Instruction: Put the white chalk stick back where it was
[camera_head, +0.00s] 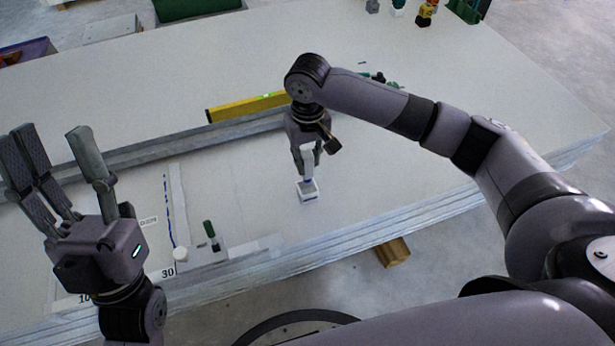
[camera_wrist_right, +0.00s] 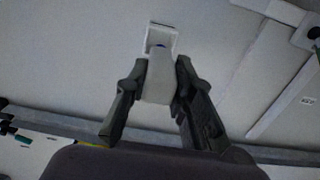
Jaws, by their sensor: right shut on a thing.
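My right gripper (camera_head: 307,168) is shut on a white stick-like piece, which I take to be the white chalk stick (camera_wrist_right: 157,82). The piece points down between the fingers, and a little blue shows at its far end. Just beyond that end is a small white open-topped holder (camera_head: 308,192), which also shows in the right wrist view (camera_wrist_right: 163,32). I cannot tell whether the tip is inside the holder or just above it. My left gripper (camera_head: 62,150) is open and empty, fingers spread, above the left of the panel stack.
The pale panel stack (camera_head: 440,130) has its front edge below the holder. A yellow level (camera_head: 240,107) lies behind my right gripper, along a grey rail (camera_head: 150,152). Several small items stand far back.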

